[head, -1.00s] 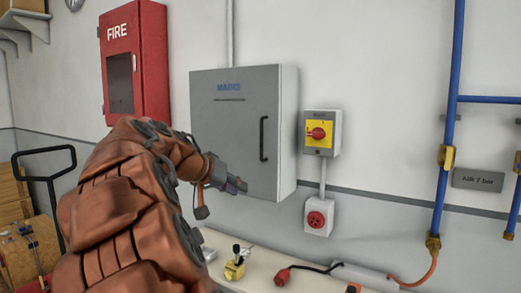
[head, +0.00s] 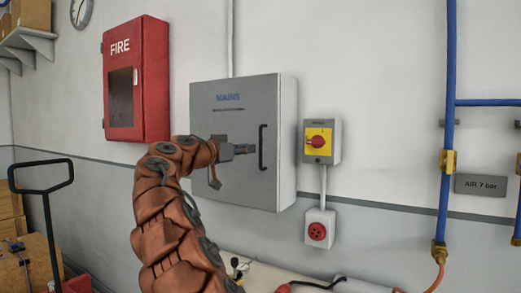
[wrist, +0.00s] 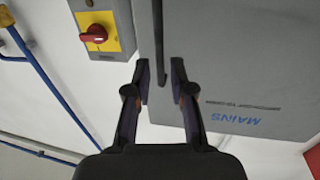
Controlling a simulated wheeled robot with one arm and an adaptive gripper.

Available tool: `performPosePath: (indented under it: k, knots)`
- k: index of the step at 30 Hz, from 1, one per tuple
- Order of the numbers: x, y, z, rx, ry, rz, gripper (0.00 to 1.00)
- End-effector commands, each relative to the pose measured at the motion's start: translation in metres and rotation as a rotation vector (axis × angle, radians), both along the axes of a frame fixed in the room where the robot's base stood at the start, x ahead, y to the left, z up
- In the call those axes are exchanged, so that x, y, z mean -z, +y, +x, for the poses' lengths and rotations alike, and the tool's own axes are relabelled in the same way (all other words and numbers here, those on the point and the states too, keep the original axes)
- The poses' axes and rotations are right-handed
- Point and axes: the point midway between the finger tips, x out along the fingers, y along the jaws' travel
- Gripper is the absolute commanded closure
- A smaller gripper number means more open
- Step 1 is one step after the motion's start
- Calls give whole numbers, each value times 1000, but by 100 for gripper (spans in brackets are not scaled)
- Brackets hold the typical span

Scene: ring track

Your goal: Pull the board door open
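The grey board labelled MAINS (head: 225,125) hangs on the wall with its door shut. Its black vertical bar handle (head: 263,147) is near the door's right edge. My gripper (head: 252,149) is in front of the door, just left of the handle in the head view. In the wrist view, my gripper (wrist: 160,72) has its two fingers apart, with the end of the handle (wrist: 157,40) showing between the fingertips. I see no finger clearly pressing on the handle, and how deep it sits between them is hard to tell.
A red FIRE cabinet (head: 136,85) hangs left of the board. A yellow-plated red switch (head: 318,141) and a red socket (head: 317,231) are close on its right. Blue pipes (head: 447,110) run farther right. A bench with small items is below.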

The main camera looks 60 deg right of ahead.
Motion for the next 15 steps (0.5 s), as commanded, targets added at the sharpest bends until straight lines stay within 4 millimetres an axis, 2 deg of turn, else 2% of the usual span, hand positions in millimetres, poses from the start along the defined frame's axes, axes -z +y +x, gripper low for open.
performPosePath:
  k: [9,15]
  knots:
    - [0,-44,-8,4,1,5,77]
    - [0,-63,-11,3,1,4,77]
